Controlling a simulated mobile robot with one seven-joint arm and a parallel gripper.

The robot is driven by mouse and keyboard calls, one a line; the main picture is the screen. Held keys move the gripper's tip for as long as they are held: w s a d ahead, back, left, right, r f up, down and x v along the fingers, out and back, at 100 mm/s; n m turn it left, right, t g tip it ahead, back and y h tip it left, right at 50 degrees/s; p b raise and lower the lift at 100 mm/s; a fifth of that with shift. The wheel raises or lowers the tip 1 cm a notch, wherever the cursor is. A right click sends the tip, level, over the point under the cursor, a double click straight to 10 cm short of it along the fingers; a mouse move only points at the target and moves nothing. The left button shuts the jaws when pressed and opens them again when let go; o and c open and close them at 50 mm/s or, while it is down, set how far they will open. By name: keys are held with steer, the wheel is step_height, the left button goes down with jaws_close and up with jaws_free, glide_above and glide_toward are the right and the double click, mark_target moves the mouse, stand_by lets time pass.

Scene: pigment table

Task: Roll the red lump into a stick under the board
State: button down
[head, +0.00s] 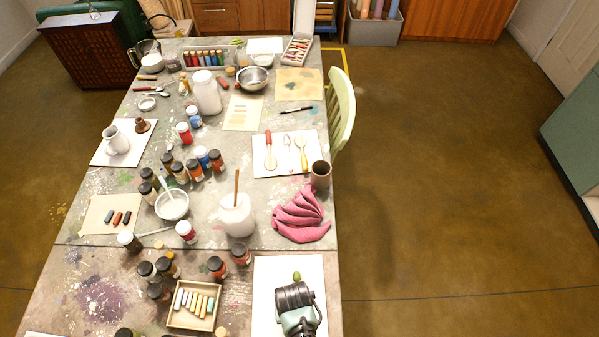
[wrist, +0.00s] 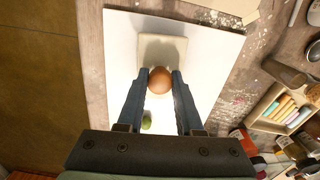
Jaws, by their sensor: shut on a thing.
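The board is a small pale square block (wrist: 176,50) with a round brown knob (wrist: 160,79) in the wrist view. It is over a white sheet (wrist: 218,62), which also shows at the front of the table in the head view (head: 264,285). My gripper (wrist: 159,84) is shut on the knob, one finger on each side. In the head view my gripper (head: 297,318) hides the board. I see no red lump on the sheet. The space under the board is hidden. A green lump (head: 297,275) lies on the sheet beside my gripper.
A wooden tray of colored sticks (head: 175,319) stands left of the sheet, with several dark-capped jars (head: 217,266) near it. Pink folded cloth-like pieces (head: 302,231) and a white jar with a stick (head: 236,220) stand behind. The table's right edge is close to the sheet.

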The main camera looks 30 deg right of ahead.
steer(key=shift+r, duration=0.15)
step_height(320, 180, up, 8)
steer(key=p, duration=0.8)
stand_by(0.8)
steer(key=shift+w+a+f+b, duration=0.1)
steer(key=shift+w+f+b, duration=0.1)
steer(key=shift+w+b, duration=0.25)
steer(key=w+a+r+n+b, duration=0.5)
steer(key=w+a+r+b, duration=0.2)
steer(key=a+r+b, duration=0.2)
steer(key=b, duration=0.2)
steer(key=shift+w+a+n+b, duration=0.15)
steer(key=shift+w+n+b, duration=0.15)
steer(key=shift+w+b, duration=0.1)
